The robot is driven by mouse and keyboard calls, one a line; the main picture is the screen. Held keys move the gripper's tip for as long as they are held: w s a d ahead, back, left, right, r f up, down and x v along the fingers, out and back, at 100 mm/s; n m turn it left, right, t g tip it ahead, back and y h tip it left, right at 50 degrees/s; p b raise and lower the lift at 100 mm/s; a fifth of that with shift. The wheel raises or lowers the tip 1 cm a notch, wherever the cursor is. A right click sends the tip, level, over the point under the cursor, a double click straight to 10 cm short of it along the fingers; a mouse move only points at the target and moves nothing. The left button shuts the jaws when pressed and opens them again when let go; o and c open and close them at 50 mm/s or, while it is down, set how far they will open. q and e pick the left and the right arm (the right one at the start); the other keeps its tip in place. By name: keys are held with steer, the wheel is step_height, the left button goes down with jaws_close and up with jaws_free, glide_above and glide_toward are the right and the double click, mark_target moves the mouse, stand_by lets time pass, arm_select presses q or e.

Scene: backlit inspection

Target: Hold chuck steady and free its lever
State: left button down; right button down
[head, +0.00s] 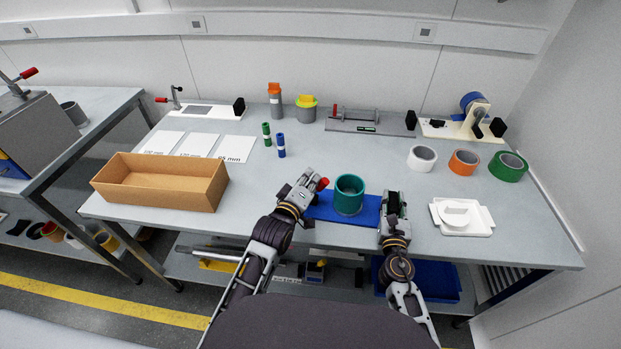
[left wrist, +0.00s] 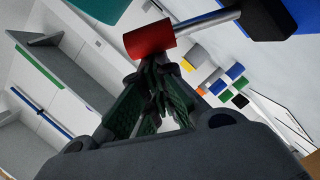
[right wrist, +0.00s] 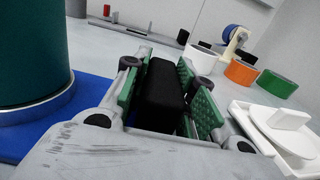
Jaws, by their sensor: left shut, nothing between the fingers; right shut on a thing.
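A teal cylinder (head: 349,194), perhaps the chuck, stands upright on a blue mat (head: 340,213); its side fills the left of the right wrist view (right wrist: 35,50). The lever's red end (left wrist: 149,39) sits on a metal rod (left wrist: 208,21) that runs to a black part (left wrist: 270,17). The red end (head: 322,183) shows left of the cylinder in the head view. My left gripper (left wrist: 157,62) is shut and empty, its tips right at the red end; contact is unclear. My right gripper (right wrist: 163,82) is shut on a black block (right wrist: 160,86), right of the cylinder.
A cardboard box (head: 160,182) stands at the left. A white dish (head: 461,216) lies just right of my right gripper. Tape rolls (head: 464,162) stand at the right, and fixtures (head: 370,122) line the back. The middle of the table behind the cylinder is mostly clear.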

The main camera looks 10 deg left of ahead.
arm_select(q)
steer(key=shift+s, duration=0.1)
arm_select(e)
steer(key=shift+f, duration=0.25)
arm_select(q)
steer(key=v, duration=1)
stand_by(0.3)
arm_select(e)
steer(key=c, duration=1.1)
jaws_free()
steer(key=shift+r, duration=0.1)
steer(key=shift+s, duration=0.15)
steer(key=shift+s+a, duration=0.2)
steer(key=shift+s, duration=3.35)
